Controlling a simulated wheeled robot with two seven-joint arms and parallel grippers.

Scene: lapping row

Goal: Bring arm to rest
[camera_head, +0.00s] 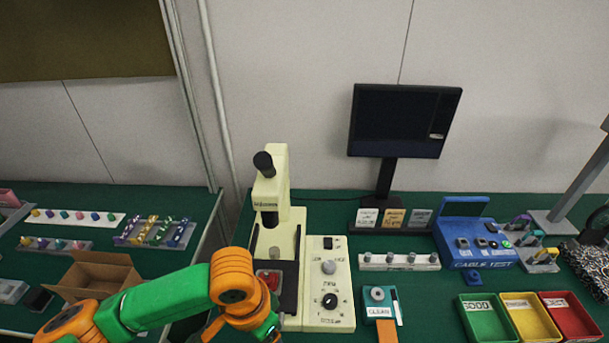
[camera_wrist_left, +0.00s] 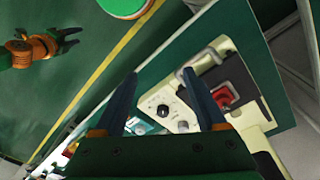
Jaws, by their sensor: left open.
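My left arm, orange and green, comes in from the left in the head view. Its gripper (camera_head: 268,330) is low in the picture in front of the cream microscope (camera_head: 298,220), partly cut off by the bottom edge. In the left wrist view my left gripper (camera_wrist_left: 160,74) has its two dark fingers apart with nothing between them. The control panel and a red part (camera_wrist_left: 224,96) at the microscope lie beyond the fingers. My right gripper (camera_wrist_left: 70,40) shows at the upper left of the wrist view, its dark fingers spread and empty. It is out of the head view.
Right of the microscope are a CLEAN pad (camera_head: 378,298), a blue cable tester (camera_head: 475,243), and green (camera_head: 488,320), yellow (camera_head: 532,318) and red (camera_head: 572,317) trays. A monitor (camera_head: 404,120) stands behind.

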